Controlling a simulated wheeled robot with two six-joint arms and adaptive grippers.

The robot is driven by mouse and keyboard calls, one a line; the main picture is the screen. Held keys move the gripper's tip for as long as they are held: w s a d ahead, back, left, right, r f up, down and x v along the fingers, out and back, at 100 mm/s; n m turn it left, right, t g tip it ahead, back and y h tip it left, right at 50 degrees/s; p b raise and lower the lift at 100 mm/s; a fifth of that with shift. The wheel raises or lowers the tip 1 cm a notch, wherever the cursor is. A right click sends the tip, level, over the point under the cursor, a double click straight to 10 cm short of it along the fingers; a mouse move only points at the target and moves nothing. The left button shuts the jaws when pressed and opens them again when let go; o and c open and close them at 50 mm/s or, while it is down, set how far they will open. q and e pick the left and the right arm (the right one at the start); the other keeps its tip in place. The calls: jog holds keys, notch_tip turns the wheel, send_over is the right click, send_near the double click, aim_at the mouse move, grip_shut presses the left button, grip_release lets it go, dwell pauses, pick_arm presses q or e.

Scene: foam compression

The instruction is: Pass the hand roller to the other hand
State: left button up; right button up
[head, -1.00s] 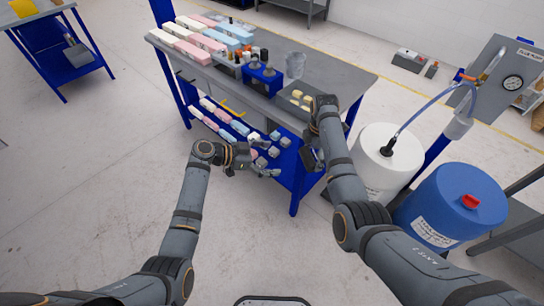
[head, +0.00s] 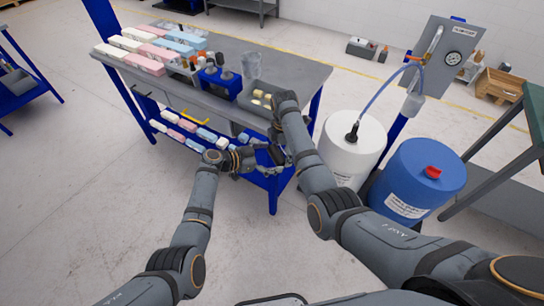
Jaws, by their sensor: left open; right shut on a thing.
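My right gripper (head: 279,155) points down in front of the bench's right end and is shut on the hand roller. The roller is too small and too covered by the dark fingers and wrist to make out clearly. My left gripper (head: 262,164) reaches in from the left, close beside the right one, with its jaws open. The two grippers overlap in the head view, so I cannot tell whether the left fingers touch the roller.
The grey-topped blue bench (head: 290,75) holds foam blocks (head: 145,62), a blue bottle holder (head: 218,82) and a clear cup (head: 252,66). More blocks lie on its lower shelf. A white drum (head: 352,150) and a blue drum (head: 420,180) stand at the right. The floor at left is open.

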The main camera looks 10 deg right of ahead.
pick_arm(q)
jog(key=c, duration=1.1)
jog(key=shift+c, duration=0.2)
pick_arm(e)
jog(key=o, duration=1.1)
jog(key=shift+o, duration=0.2)
